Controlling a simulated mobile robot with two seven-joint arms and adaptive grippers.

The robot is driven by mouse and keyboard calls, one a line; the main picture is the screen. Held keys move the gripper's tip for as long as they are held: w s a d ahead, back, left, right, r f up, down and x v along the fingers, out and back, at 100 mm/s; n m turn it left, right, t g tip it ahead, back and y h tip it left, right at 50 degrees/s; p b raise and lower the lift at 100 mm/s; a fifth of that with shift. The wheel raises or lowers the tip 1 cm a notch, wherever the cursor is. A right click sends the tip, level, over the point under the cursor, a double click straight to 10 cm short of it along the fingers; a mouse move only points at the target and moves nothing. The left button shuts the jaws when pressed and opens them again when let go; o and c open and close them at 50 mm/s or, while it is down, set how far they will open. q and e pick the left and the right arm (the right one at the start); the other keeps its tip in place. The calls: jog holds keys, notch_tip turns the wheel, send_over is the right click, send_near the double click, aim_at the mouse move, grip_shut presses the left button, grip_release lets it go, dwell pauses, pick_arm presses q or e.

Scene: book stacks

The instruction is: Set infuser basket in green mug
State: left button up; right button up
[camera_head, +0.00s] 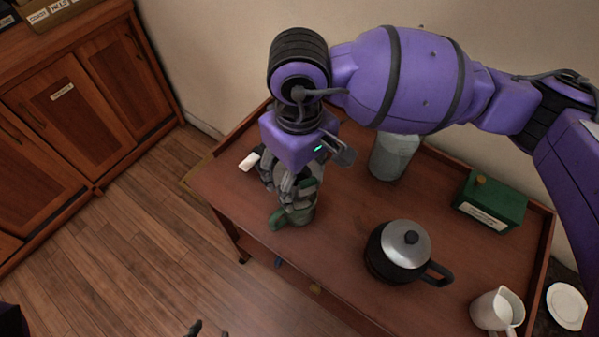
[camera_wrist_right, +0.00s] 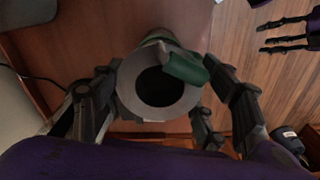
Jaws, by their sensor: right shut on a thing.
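My right gripper (camera_head: 293,190) points down at the left end of the tea cart, its fingers closed around the infuser basket. In the right wrist view, the basket's pale grey rim (camera_wrist_right: 133,98) with a dark opening lies between the fingers (camera_wrist_right: 158,108). The green mug (camera_head: 300,214) is directly below the fingers, mostly hidden by them. A green handle-like part (camera_wrist_right: 185,67) overlaps the rim's edge in the wrist view. I cannot tell whether the basket is inside the mug or just above it. My left gripper (camera_wrist_right: 284,36) is apart, empty, fingers spread.
On the cart (camera_head: 345,250) stand a dark kettle with a silver lid (camera_head: 385,262), a grey canister (camera_head: 392,158), a green box (camera_head: 490,202) and a white pitcher (camera_head: 497,310). A small white object (camera_head: 249,161) lies left of the gripper.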

dwell(0.4)
pick_arm(q)
jog(key=shift+s+f+b, duration=0.35)
jog(key=shift+f+b, duration=0.25)
jog(key=shift+f, duration=0.05)
jog(key=shift+s+f+b, duration=0.35)
jog(key=shift+f+b, duration=0.2)
jog(key=shift+f, duration=0.1)
pick_arm(e)
jog(key=shift+f, duration=1.35)
pick_arm(q)
jog(key=shift+s+f+g+b, duration=0.15)
jog(key=shift+s+f+b, duration=0.3)
jog(key=shift+f+b, duration=0.45)
jog(key=shift+s+f+g+b, duration=0.15)
jog(key=shift+s+f+b, duration=0.25)
jog(key=shift+f+b, duration=0.4)
pick_arm(e)
jog(key=shift+f, duration=1.65)
pick_arm(q)
jog(key=shift+f, duration=0.2)
pick_arm(e)
jog(key=shift+f, duration=0.1)
jog(key=o, duration=1.3)
jog(key=shift+c, duration=0.2)
jog(key=shift+o, duration=0.2)
